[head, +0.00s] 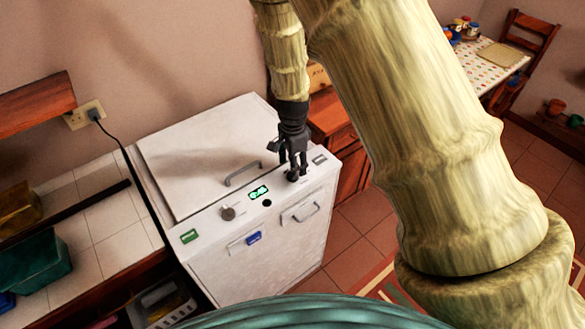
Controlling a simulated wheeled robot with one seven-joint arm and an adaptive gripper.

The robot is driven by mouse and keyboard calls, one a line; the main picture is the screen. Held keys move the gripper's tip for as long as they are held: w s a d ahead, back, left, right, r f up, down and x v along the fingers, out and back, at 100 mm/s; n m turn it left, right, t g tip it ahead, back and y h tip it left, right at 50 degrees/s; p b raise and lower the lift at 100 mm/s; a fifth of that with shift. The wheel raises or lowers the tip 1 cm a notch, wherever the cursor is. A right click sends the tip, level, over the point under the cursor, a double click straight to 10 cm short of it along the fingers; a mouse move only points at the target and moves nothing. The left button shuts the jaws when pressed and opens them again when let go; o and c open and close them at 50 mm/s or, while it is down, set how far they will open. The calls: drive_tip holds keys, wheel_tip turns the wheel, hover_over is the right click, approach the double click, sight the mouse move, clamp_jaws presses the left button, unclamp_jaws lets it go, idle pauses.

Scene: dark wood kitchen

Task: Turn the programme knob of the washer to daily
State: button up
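The washer (209,263) is a white top-lidded machine with its controls along the front edge of the top. A round grey-brown knob (228,212) stands left of a lit green display (258,192). A small black round spot (267,203) lies just below the display. My gripper (292,171) points down over the right part of the control strip, right of the display. A dark round shape, possibly another knob, shows at its fingertips. I cannot tell whether the fingers touch or hold it. Knob markings are too small to read, so which knob is the programme knob is unclear.
The lid (200,150) is closed, with a grey handle (243,172). A drawer handle (305,213) sits on the front. A tiled counter (110,220) with a teal bin (35,262) is at left, a wooden cabinet (345,150) at right. My arm hides part of the right side.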

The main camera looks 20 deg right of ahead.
wheel_tip(320, 180, up, 9)
idle(0.4)
drive_tip(key=shift+f, duration=0.1)
idle(0.3)
